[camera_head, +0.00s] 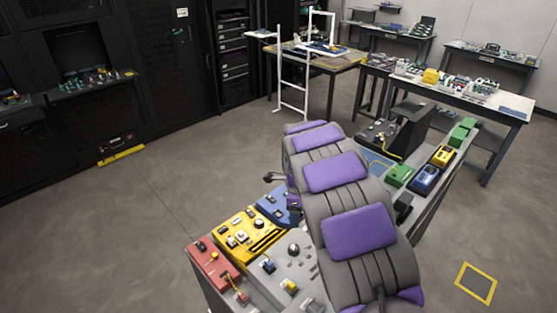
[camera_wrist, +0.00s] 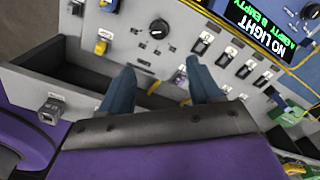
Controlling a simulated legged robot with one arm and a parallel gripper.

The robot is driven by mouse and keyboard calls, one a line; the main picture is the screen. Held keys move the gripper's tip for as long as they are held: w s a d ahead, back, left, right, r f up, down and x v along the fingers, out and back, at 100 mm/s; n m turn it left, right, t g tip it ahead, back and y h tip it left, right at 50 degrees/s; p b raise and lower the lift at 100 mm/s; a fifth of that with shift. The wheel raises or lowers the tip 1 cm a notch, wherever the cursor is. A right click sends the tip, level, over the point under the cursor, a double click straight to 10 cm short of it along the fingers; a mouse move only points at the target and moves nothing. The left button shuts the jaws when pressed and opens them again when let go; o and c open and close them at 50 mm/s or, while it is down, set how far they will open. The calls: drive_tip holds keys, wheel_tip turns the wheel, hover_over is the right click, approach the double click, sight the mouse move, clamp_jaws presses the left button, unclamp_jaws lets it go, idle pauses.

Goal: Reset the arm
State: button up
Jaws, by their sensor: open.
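My gripper (camera_wrist: 160,68) shows in the wrist view with its two blue-grey fingers spread apart. It is open, with nothing held between the fingers. The fingers point at a grey control panel (camera_wrist: 138,50) with a black knob (camera_wrist: 158,28), switches and small connectors. I cannot tell whether the fingertips touch the panel. A small screen (camera_wrist: 262,45) at the upper right reads "NO LIGHT". In the head view my purple and grey parts cover the middle of the console, and I cannot make out the gripper there.
The console has red (camera_head: 212,267), yellow (camera_head: 240,233) and blue (camera_head: 277,205) panels on its left. Green (camera_head: 399,176) and blue (camera_head: 426,179) boxes sit on its right. Black cabinets (camera_head: 150,60) line the left wall. A cluttered workbench (camera_head: 512,108) stands at the back right. Floor (camera_head: 110,220) is open at left.

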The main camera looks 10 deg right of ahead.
drive_tip(key=s+d+r+n+b, duration=0.1)
drive_tip(key=s+d+r+n, duration=0.1)
drive_tip(key=s+r+n, duration=0.55)
drive_tip(key=s+a+r+n+g+b, duration=0.1)
drive_tip(key=s+n, duration=1.3)
drive_tip(key=s, duration=2)
drive_tip(key=shift+s+a+g+b, duration=0.4)
drive_tip(key=shift+a+b, duration=0.1)
drive_tip(key=shift+b, duration=0.6)
drive_tip(key=shift+w, duration=0.1)
